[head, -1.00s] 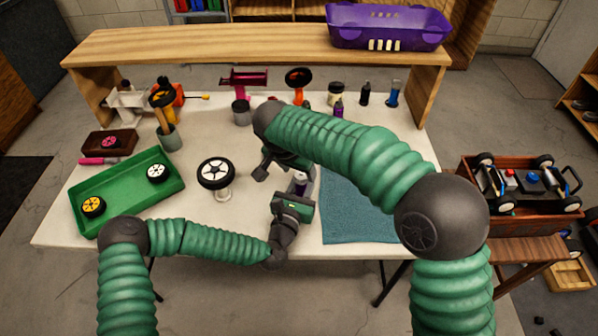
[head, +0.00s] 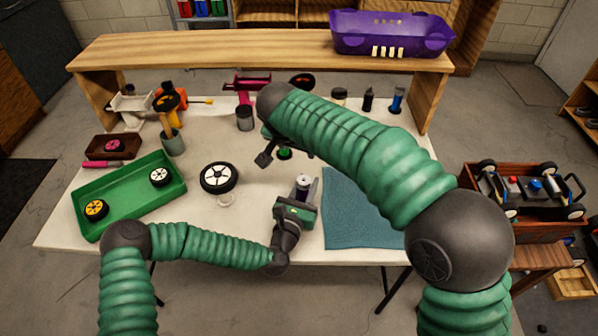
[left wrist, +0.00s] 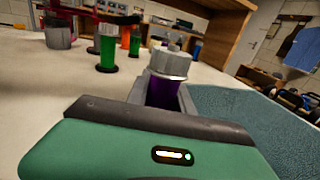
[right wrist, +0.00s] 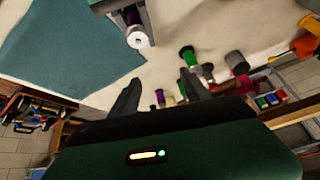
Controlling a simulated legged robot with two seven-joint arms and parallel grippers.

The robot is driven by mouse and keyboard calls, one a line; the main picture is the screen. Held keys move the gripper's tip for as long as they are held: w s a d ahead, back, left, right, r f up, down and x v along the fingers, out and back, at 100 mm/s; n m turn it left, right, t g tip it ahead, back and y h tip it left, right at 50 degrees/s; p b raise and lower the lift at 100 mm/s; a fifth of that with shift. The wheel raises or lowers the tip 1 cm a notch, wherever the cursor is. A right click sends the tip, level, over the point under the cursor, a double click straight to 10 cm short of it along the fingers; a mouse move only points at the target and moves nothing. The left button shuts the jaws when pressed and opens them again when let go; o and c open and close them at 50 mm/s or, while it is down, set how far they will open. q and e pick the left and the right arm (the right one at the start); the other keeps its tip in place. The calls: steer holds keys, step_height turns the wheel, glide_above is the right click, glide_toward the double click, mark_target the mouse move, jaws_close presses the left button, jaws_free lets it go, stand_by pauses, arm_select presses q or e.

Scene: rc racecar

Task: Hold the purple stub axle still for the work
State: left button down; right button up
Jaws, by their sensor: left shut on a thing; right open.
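The purple stub axle (left wrist: 161,95) stands upright between the fingers of my left gripper (head: 302,193), low over the table. A pale grey faceted piece (left wrist: 170,65) sits on its top; in the right wrist view its end (right wrist: 137,37) shows a small dark centre. The gripper fingers hide the axle's lower part. My right gripper (right wrist: 160,86) is open and empty, beyond and above the axle and apart from it. In the head view its own arm partly hides it.
A blue mat (head: 350,215) lies right of my left gripper. A white-spoked wheel (head: 219,178) stands to the left, beside a green tray (head: 128,205) with wheels. A green spool-shaped part (left wrist: 107,48) stands behind the axle. A wooden shelf (head: 260,52) spans the back.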

steer(key=w+d+f+n+t+y, duration=0.2)
steer(key=w+n, duration=0.1)
steer(key=w, duration=0.3)
steer(key=w+d+f+n+t+y, duration=0.2)
steer(key=w+n+t, duration=0.1)
steer(key=w, duration=0.2)
steer(key=n+g+y, duration=0.3)
steer(key=n+y, duration=0.8)
steer(key=y, duration=0.3)
glide_above(310, 183)
steer(key=v, duration=0.5)
step_height(310, 183, down, 6)
steer(key=x, duration=0.2)
steer(key=f+x, duration=0.1)
steer(key=x, duration=0.4)
steer(key=shift+w+f, duration=0.1)
steer(key=shift+f, duration=0.05)
steer(key=shift+c, duration=0.4)
jaws_close()
steer(key=shift+m+h, duration=0.3)
steer(key=shift+h, duration=0.1)
